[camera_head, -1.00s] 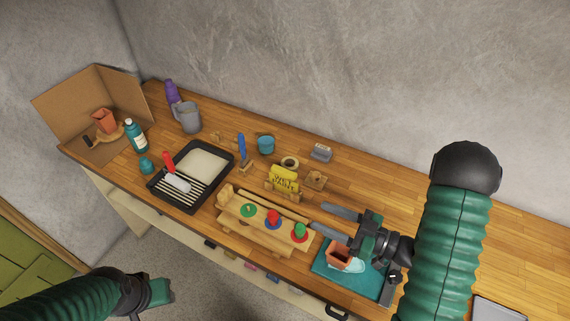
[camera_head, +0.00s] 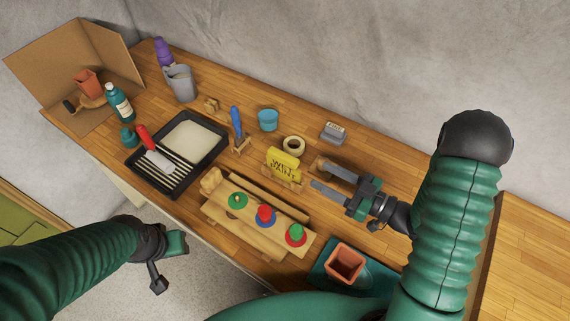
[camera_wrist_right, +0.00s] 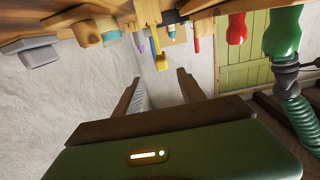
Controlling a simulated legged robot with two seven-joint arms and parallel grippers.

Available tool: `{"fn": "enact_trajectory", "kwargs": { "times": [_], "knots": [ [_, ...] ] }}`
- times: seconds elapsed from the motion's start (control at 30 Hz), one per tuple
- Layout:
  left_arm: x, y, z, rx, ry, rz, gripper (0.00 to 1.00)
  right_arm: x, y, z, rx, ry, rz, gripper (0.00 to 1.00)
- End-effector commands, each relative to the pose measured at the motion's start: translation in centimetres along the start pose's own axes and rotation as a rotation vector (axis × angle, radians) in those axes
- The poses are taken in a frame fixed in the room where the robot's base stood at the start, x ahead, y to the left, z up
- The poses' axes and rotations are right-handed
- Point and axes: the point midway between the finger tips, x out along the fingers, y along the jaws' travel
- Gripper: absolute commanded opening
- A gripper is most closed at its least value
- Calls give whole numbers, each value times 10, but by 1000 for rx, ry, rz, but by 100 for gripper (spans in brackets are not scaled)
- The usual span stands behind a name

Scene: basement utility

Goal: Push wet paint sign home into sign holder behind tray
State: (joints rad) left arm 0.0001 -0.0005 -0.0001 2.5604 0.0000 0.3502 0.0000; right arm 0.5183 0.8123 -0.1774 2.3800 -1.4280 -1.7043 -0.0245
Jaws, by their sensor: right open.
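The yellow wet paint sign (camera_head: 284,163) stands in the small wooden sign holder (camera_head: 268,177), behind a wooden rack. How deep it sits I cannot tell. A narrow yellow thing (camera_wrist_right: 161,62), likely the sign edge-on, shows beyond my fingers in the right wrist view. My right gripper (camera_head: 316,174) is open and empty, just right of the sign, fingers pointing towards it with a small gap. Its fingers also show in the right wrist view (camera_wrist_right: 159,76). My left gripper (camera_head: 170,262) hangs in front of the bench, away from the sign; its jaw opening is unclear.
The wooden rack (camera_head: 245,225) with green, blue and red pieces stands in front of the holder. A black paint tray (camera_head: 199,164) is left. A tape roll (camera_head: 293,145) and blue cup (camera_head: 268,120) stand behind; an orange pot (camera_head: 344,264) is at front right.

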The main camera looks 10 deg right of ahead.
Motion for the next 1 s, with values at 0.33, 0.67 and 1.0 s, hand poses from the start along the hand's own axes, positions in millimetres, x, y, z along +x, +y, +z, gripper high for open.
{"fn": "enact_trajectory", "kwargs": {
  "times": [0.33,0.67,1.0],
  "knots": [
    [-1,0,0,0,0,0,36,72,0,-1,-1,1,-1,47],
    [-5,0,-1,0,0,0,36,122,-4,-5,0,2,-1,47],
    [-5,0,-1,0,0,0,36,126,-4,-5,0,2,2,37]
  ]
}}
